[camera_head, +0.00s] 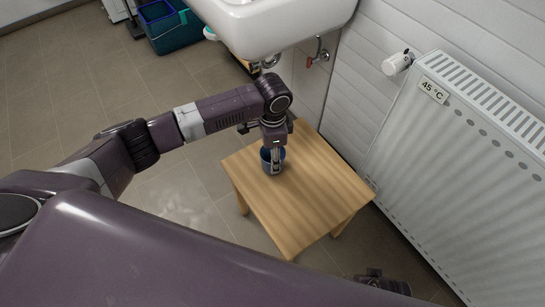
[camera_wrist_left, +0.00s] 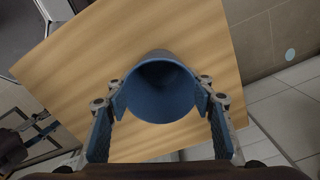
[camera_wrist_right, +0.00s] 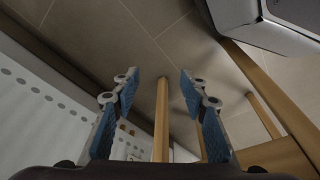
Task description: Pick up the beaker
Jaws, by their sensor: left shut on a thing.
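The beaker is a dark blue, open-topped cup (camera_head: 265,155) near the far left part of the small wooden table (camera_head: 310,195). In the left wrist view the beaker (camera_wrist_left: 162,88) sits between the fingers with its mouth facing the camera. My left gripper (camera_head: 272,165) is shut on it, with a finger pad against each side. Whether its base touches the tabletop is hard to tell. My right gripper (camera_wrist_right: 160,82) is open and empty, low beside the table, with the table legs (camera_wrist_right: 161,120) ahead of it.
A white sink (camera_head: 275,25) overhangs behind the table. A white radiator (camera_head: 470,170) is on the wall at right. The rest of the tabletop is clear.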

